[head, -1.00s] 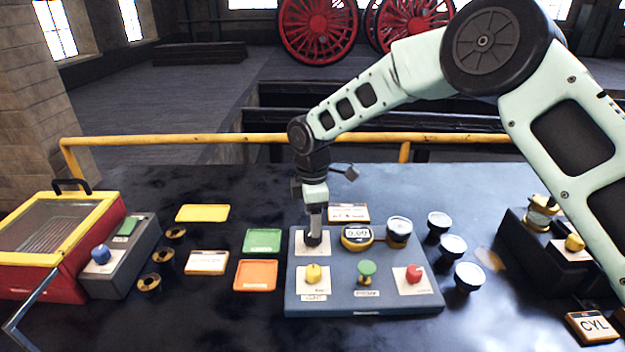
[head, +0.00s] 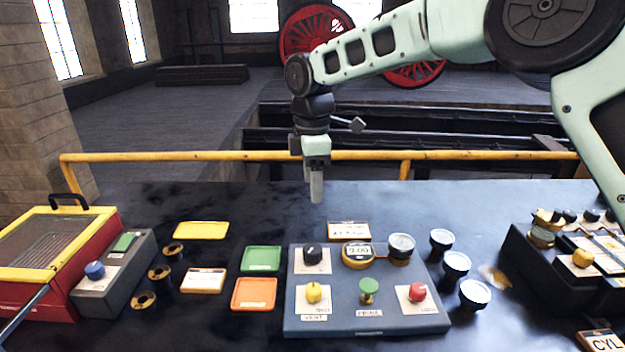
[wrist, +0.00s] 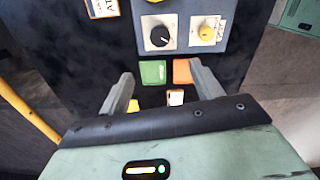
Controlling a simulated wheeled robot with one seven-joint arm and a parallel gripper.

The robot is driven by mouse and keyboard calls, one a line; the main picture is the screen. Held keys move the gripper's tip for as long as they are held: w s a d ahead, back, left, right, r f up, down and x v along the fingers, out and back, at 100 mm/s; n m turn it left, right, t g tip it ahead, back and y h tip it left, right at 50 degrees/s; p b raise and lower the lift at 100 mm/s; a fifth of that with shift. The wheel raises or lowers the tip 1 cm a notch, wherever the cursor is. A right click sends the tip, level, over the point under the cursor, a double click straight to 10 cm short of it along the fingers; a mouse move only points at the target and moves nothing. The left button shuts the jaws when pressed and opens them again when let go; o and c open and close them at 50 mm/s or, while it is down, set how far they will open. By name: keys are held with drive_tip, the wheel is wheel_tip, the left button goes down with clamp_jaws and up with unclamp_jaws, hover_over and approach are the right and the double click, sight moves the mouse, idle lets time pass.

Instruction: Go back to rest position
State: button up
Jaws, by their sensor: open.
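My gripper (head: 316,188) hangs pointing down above the back left of the blue-grey control panel (head: 345,320), clear of it. In the wrist view its two fingers (wrist: 160,88) are apart with nothing between them. Below it on the panel is a black knob (head: 312,256), which also shows in the wrist view (wrist: 160,38). The panel also bears a yellow knob (head: 313,292), a green button (head: 369,287), a red knob (head: 417,292), a round display (head: 358,254) and a white-topped gauge (head: 401,246).
Green (head: 261,258) and orange (head: 254,294) trays lie left of the panel, a yellow tray (head: 201,230) farther left. A red case with yellow frame (head: 60,265) stands at far left. Several round gauges (head: 456,264) stand right of the panel. A yellow rail (head: 230,156) runs behind the table.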

drive_tip(key=s+r+m, duration=0.2)
drive_tip(key=s, duration=0.8)
drive_tip(key=s+d+f+m, duration=0.1)
drive_tip(key=s+d+m, duration=0.2)
drive_tip(key=s, duration=0.5)
drive_tip(key=s+d+f+m, duration=0.2)
drive_tip(key=s+d+m, duration=0.1)
drive_tip(key=s, duration=0.6)
drive_tip(key=s+d+f+m, duration=0.2)
drive_tip(key=s+d+m, duration=0.2)
drive_tip(key=s, duration=0.4)
drive_tip(key=shift+s+d+f+y, duration=0.15)
drive_tip(key=shift+s+d+y, duration=0.15)
drive_tip(key=shift+d, duration=0.45)
wheel_tip(320, 180, down, 10)
drive_tip(key=d+b, duration=0.2)
drive_tip(key=b, duration=0.8)
drive_tip(key=shift+d+f, duration=0.15)
drive_tip(key=shift+d, duration=0.15)
